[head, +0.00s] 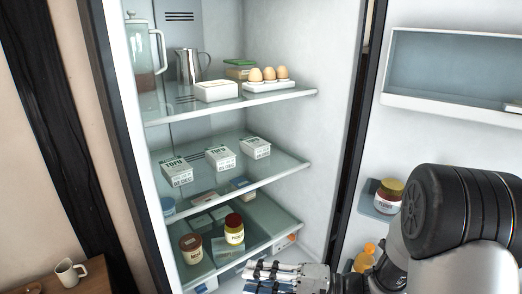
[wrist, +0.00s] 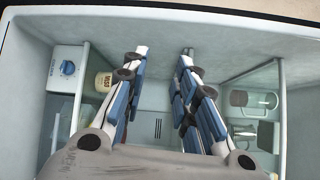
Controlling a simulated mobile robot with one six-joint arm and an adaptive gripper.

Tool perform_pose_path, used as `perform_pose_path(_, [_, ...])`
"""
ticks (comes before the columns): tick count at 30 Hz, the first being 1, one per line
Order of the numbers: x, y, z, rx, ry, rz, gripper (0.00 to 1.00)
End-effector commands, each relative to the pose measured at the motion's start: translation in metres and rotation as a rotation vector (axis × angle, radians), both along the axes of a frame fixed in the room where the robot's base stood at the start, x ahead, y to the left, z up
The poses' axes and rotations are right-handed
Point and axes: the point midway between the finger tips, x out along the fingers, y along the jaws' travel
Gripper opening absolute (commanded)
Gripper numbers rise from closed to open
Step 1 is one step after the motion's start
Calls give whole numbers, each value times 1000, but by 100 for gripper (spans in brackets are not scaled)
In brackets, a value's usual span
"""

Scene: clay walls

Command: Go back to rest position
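My gripper (wrist: 160,55) is in the middle of the wrist view with its two blue-and-grey fingers spread apart. Nothing shows between them. In the head view my gripper (head: 285,274) is low, in front of the open fridge near its lower shelf. The arm's dark joint fills the lower right of that view. A jar with a dark red lid (head: 234,230) stands on the lower shelf, above and left of the gripper and apart from it.
The fridge has an upper glass shelf (head: 290,96) with eggs, a middle glass shelf (head: 290,174) with tofu boxes, and a lower shelf with jars. The open door (head: 440,135) on the right holds a jar (head: 387,200). A small pitcher (head: 69,274) stands on a wooden surface at bottom left.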

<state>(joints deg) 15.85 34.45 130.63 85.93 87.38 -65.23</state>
Motion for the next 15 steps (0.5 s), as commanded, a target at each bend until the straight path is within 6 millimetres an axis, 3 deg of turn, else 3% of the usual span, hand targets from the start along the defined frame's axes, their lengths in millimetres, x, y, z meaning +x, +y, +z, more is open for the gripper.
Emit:
perform_pose_path(3, [-51,16,23,-157,16,179,27])
perform_pose_path(7, [-103,15,30,-375,35,319,27])
perform_pose_path(11, [-144,-2,30,-625,29,390,27])
perform_pose_path(15, [-173,-35,28,-910,-10,388,27])
